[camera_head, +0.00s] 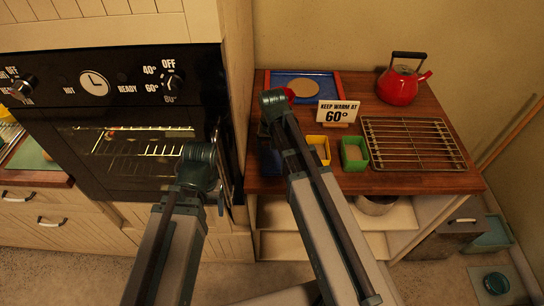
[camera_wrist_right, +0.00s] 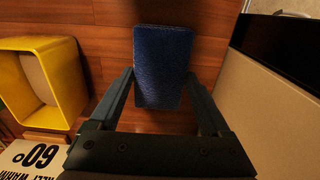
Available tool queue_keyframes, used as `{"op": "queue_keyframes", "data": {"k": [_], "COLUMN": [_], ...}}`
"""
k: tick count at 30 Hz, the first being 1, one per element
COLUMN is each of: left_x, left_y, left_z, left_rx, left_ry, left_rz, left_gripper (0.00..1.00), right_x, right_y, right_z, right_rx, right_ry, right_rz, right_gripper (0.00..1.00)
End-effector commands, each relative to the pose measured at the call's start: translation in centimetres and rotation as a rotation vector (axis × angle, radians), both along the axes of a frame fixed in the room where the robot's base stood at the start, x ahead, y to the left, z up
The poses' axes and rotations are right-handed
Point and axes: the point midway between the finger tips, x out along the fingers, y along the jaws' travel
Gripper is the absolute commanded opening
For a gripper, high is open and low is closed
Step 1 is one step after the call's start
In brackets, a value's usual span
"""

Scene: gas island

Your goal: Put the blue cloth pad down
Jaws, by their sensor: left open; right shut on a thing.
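The blue cloth pad (camera_wrist_right: 162,50) is between the fingers of my right gripper (camera_wrist_right: 160,78) in the right wrist view. It is over the wooden worktop (camera_wrist_right: 108,38), and I cannot tell whether it touches the wood. In the head view a bit of the blue pad (camera_head: 269,158) shows left of my right arm, near the worktop's left edge; the arm hides most of it and the right fingers. My left gripper (camera_head: 222,172) is open and empty in front of the oven door.
A yellow bin (camera_head: 319,146), green bin (camera_head: 354,152) and "Keep warm at 60°" sign (camera_head: 338,111) stand right of my right arm. The oven (camera_head: 125,125) is at left.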

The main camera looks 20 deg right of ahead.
Motion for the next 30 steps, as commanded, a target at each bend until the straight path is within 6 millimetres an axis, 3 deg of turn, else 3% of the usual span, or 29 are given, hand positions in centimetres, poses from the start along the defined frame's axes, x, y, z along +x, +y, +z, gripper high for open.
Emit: {"op": "queue_keyframes", "data": {"k": [5, 6, 8, 20, 30], "left_x": [0.0, 0.0, 0.0, 0.0, 0.0], "left_y": [0.0, 0.0, 0.0, 0.0, 0.0], "left_z": [-0.2, -0.1, -0.1, -0.5, 3.5], "left_rx": [0.000, 0.000, 0.000, 0.000, 0.000], "left_ry": [0.000, 0.000, 0.000, 0.000, 0.000], "left_rz": [0.000, 0.000, 0.000, 0.000, -0.001], "left_gripper": [0.75, 0.75, 0.75, 0.75, 0.75], "right_x": [0.0, 0.0, 0.0, 0.0, 0.4], "right_y": [0.0, 0.0, 0.0, 0.0, -0.1], "right_z": [-0.2, -0.1, -0.1, -0.5, 3.5], "right_rx": [0.000, 0.000, 0.000, 0.000, 0.000], "right_ry": [0.000, 0.000, 0.000, 0.000, 0.000], "right_rz": [0.000, 0.000, 0.000, 0.000, 0.000], "right_gripper": [0.29, 0.89, 0.99, 1.00, 1.00]}}
